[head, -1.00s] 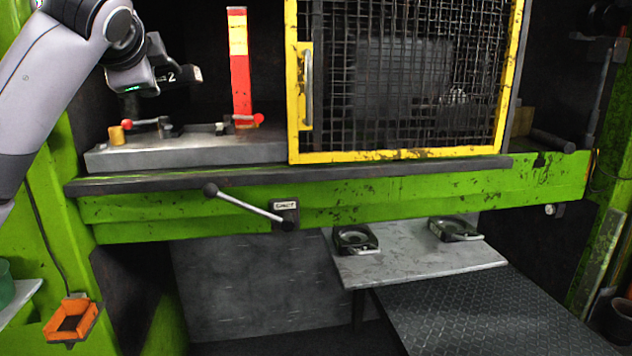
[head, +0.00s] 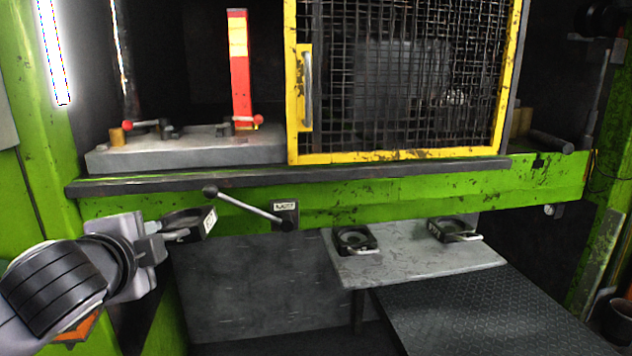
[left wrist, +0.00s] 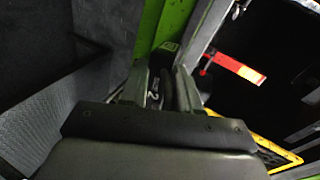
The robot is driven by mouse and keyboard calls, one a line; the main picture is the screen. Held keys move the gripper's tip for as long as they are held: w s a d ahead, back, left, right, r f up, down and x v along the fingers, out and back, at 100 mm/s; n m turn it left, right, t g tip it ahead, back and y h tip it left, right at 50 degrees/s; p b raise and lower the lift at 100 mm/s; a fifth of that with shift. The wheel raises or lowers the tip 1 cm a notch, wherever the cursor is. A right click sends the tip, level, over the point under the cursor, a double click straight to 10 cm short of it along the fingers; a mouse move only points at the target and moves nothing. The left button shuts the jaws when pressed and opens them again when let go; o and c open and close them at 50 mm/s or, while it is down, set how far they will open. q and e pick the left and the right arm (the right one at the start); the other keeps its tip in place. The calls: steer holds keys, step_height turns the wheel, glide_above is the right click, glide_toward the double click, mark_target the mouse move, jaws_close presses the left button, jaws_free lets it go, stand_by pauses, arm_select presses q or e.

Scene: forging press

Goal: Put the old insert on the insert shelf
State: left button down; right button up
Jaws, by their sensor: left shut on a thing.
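The insert shelf (head: 400,262) is a grey plate below the beam, to the right of the gripper. Two dark inserts with metal handles lie on it, one at the left (head: 354,240) and one at the back right (head: 453,229). My right gripper is not in view.
A lever (head: 243,205) with a ball knob sticks out of the beam between the held insert and the shelf. The yellow mesh guard (head: 400,157) is above. A dark tread-plate platform (head: 480,315) lies in front of the shelf. Bare shelf shows between and before its inserts.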

arm_select(q)
steer(key=s+d+f, duration=0.1)
steer(key=s+f, duration=0.3)
steer(key=f, duration=0.4)
steer(key=s+d+f+m+h+p, duration=0.1)
steer(key=s+f, duration=0.4)
steer(key=f, duration=0.4)
steer(key=shift+h, duration=0.3)
steer(key=shift+w+d, duration=0.1)
steer(key=shift+d, duration=0.05)
